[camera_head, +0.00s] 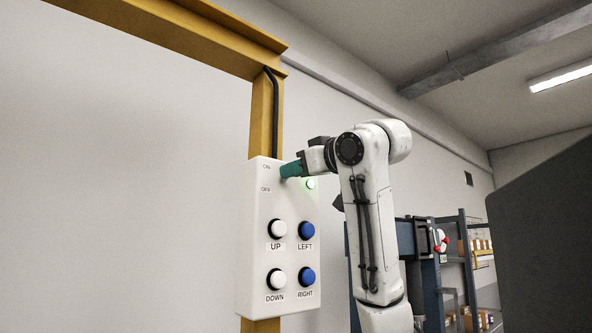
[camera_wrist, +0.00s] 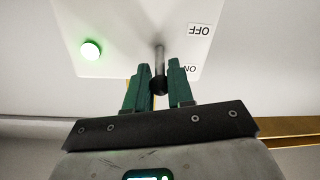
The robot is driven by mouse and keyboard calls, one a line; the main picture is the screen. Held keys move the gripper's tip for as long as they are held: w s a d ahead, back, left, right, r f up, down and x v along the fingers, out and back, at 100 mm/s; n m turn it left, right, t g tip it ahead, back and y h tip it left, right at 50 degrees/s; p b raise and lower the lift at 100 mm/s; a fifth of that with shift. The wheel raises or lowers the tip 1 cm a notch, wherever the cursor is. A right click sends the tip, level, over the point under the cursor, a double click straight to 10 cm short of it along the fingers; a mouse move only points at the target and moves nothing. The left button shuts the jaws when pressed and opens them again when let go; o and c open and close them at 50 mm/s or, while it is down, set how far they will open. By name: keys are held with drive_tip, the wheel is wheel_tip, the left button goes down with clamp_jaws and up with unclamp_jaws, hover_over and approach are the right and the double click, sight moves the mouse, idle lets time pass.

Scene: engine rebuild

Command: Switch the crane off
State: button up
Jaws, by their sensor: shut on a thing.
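The white control box (camera_head: 257,255) hangs on a yellow post. My gripper (camera_head: 287,171) is at the upper part of its face, its green fingers hiding the switch in the head view. In the wrist view, my gripper (camera_wrist: 159,80) is shut on the dark switch lever (camera_wrist: 158,67), with a finger on each side. The lever's tip sits near the upside-down "ON" label (camera_wrist: 190,69); its base is nearer the "OFF" label (camera_wrist: 200,30). The green lamp (camera_head: 311,184) is lit, and also glows in the wrist view (camera_wrist: 91,50).
Below my gripper are white UP (camera_head: 276,229) and DOWN (camera_head: 276,279) buttons and blue LEFT (camera_head: 306,231) and RIGHT (camera_head: 307,277) buttons. The yellow crane post (camera_head: 262,115) rises behind the box. Shelving (camera_head: 465,260) with boxes stands at the right.

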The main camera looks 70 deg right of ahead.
clamp_jaws()
drive_tip(key=shift+f, duration=0.1)
drive_tip(key=f+t+b, duration=0.1)
drive_tip(key=b, duration=0.1)
drive_tip(key=shift+a+h+b, duration=0.1)
drive_tip(key=shift+h+b, duration=0.2)
drive_tip(key=shift+h, duration=0.1)
drive_tip(key=shift+w+f+n+t+h+b, duration=0.15)
drive_tip(key=shift+f+t+h+b, duration=0.35)
drive_tip(key=shift+t+b, duration=0.75)
drive_tip(key=shift+s+f+n+t+h+b, duration=0.15)
drive_tip(key=shift+f+t+h+b, duration=0.3)
drive_tip(key=shift+t+b, duration=0.8)
drive_tip(key=shift+w+f+n+t+h+b, duration=0.15)
drive_tip(key=shift+f+t+h+b, duration=0.3)
drive_tip(key=shift+t+b, duration=0.8)
drive_tip(key=shift+r+b, duration=0.1)
drive_tip(key=shift+b, duration=0.25)
